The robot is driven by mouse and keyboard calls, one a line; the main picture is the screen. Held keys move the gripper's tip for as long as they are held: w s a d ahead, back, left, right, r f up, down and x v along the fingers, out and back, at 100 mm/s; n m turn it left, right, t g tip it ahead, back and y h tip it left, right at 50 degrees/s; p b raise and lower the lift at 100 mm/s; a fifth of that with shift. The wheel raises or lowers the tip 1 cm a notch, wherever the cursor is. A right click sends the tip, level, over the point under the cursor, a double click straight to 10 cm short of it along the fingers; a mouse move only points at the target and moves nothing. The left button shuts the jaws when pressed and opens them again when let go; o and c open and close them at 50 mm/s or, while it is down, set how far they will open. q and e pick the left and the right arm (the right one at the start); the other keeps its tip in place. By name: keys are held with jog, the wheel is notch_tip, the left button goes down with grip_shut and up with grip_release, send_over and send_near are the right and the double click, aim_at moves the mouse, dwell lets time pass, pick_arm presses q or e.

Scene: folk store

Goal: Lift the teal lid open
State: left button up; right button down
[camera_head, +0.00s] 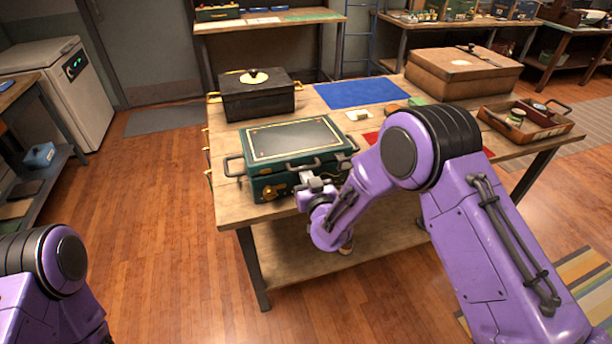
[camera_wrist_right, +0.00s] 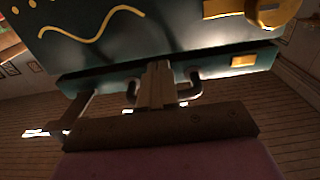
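A teal box (camera_head: 276,182) with gold trim stands near the front edge of the wooden table. Its teal lid (camera_head: 292,138), with a dark top panel, lies flat on it and looks closed. My right gripper (camera_head: 313,184) is at the middle of the box's front. In the right wrist view, the right gripper's fingers (camera_wrist_right: 158,80) are together between the two bent ends of the lid's dark front handle (camera_wrist_right: 193,88). They appear closed on its bar, which they hide. The box's front wall (camera_wrist_right: 150,30) fills the top of that view. My left gripper is out of view.
A blue mat (camera_head: 358,93), a large brown box (camera_head: 462,75) and a wooden tray (camera_head: 548,130) lie farther back and right. My right forearm covers the table's front right.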

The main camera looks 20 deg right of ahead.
jog(key=shift+r, duration=0.15)
jog(key=shift+w+r+p, duration=0.1)
jog(key=shift+r+p, duration=0.9)
jog(key=shift+r, duration=0.3)
jog(key=shift+w+r+p, duration=0.2)
jog(key=shift+r+p, duration=0.65)
jog(key=shift+r, duration=0.4)
jog(key=shift+w+r+p, duration=0.15)
jog(key=shift+r+p, duration=0.3)
jog(key=shift+r, duration=0.2)
jog(key=shift+w+r+p, duration=0.15)
jog(key=shift+r+p, duration=0.25)
jog(key=shift+r, duration=0.2)
